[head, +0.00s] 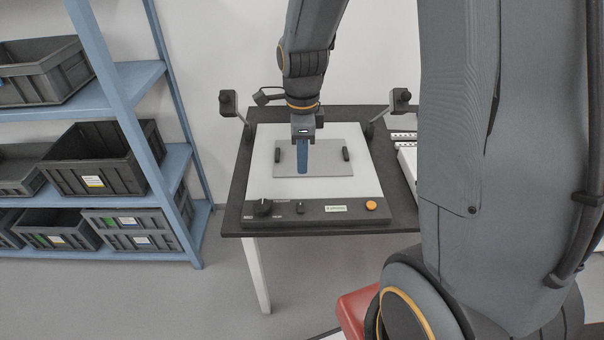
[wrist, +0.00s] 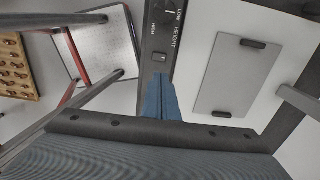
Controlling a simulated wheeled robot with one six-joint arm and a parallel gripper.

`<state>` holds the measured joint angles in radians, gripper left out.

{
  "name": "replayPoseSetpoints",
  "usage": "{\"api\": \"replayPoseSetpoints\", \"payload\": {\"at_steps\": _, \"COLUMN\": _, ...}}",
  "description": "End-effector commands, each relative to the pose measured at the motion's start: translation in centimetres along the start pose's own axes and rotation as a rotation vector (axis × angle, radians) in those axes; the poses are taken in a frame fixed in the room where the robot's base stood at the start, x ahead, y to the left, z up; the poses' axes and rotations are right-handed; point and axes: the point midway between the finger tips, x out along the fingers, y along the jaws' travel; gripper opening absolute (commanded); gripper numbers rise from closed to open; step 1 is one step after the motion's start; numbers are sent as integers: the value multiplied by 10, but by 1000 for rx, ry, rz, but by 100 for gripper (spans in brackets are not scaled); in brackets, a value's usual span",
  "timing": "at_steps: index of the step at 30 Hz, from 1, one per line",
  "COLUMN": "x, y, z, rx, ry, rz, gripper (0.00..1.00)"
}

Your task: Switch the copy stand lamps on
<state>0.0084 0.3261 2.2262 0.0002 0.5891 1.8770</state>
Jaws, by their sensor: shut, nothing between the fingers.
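The copy stand (head: 262,180) lies on a dark table, with a white bed and a grey plate (head: 325,180) with two black handles on it. A dark control panel (head: 290,212) runs along its front edge. It carries a large black knob (head: 263,207), a small black switch (head: 300,208), a pale label and an orange button (head: 371,205). The small switch also shows in the wrist view (wrist: 160,57). Dark lamp heads (head: 228,103) (head: 400,100) stand on arms at both sides; no glow shows.
A blue shelf (head: 137,75) with several dark bins stands at the left. White equipment (head: 407,160) sits right of the stand, partly hidden by my arm. A red object (head: 355,307) is low in front. The floor left of the table is clear.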

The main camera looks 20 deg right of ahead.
Motion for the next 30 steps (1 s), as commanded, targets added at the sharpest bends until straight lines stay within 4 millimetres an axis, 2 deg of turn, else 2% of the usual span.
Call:
{"api": "replayPoseSetpoints", "payload": {"at_steps": 6, "x": -9, "y": 0, "z": 0, "rx": 0, "ry": 0, "rz": 0, "gripper": 0}}
{"api": "replayPoseSetpoints", "payload": {"at_steps": 15, "x": -9, "y": 0, "z": 0, "rx": 0, "ry": 0, "rz": 1, "gripper": 0}}
{"api": "replayPoseSetpoints", "payload": {"at_steps": 24, "x": -12, "y": 12, "z": 5, "rx": -1, "ry": 0, "rz": 7, "gripper": 0}}
{"api": "replayPoseSetpoints", "payload": {"at_steps": 30, "x": -9, "y": 12, "z": 5, "rx": 0, "ry": 0, "rz": 7, "gripper": 0}}
